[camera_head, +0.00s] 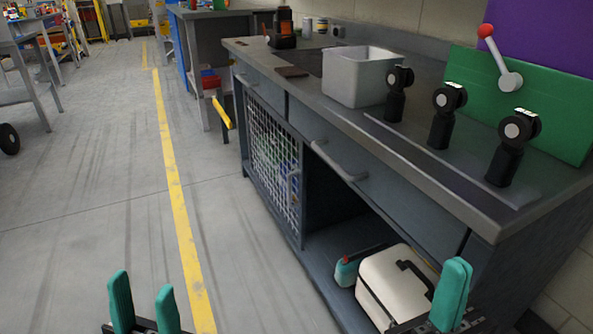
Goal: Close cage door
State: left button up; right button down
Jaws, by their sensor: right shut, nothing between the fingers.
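The cage door (273,160) is a pale wire-mesh panel in a dark frame, low on the front of the grey workbench (395,200). It covers the left part of the lower front and has a small handle (294,186) near its right edge. The compartment to its right is uncovered. I cannot tell whether the door stands fully flush. My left gripper (144,308) is open and empty over the floor at bottom left, well apart from the door. My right gripper (452,294) is shut and empty at bottom right, in front of the lower shelf.
A white case (388,283) and a teal and red item (346,270) lie on the lower shelf. A drawer handle (338,162) sticks out above it. A grey bin (352,78) and three black devices stand on the bench top.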

aim_at(299, 238)
jog(key=i+j+z, duration=0.1)
jog(key=z, duration=0.3)
jog(key=j+z, duration=0.1)
jog(key=z, duration=0.25)
jog(key=i+j+z, duration=0.1)
jog(key=z, duration=0.3)
jog(key=i+j+z, duration=0.15)
jog(key=j+z, duration=0.3)
jog(key=j, duration=0.6)
jog(key=j+z, duration=0.4)
jog(key=j, duration=1.4)
jog(key=k+j, duration=0.15)
jog(key=j, duration=0.65)
jog(key=j+z, duration=0.1)
jog(key=j, duration=0.7)
jog(key=k, duration=0.05)
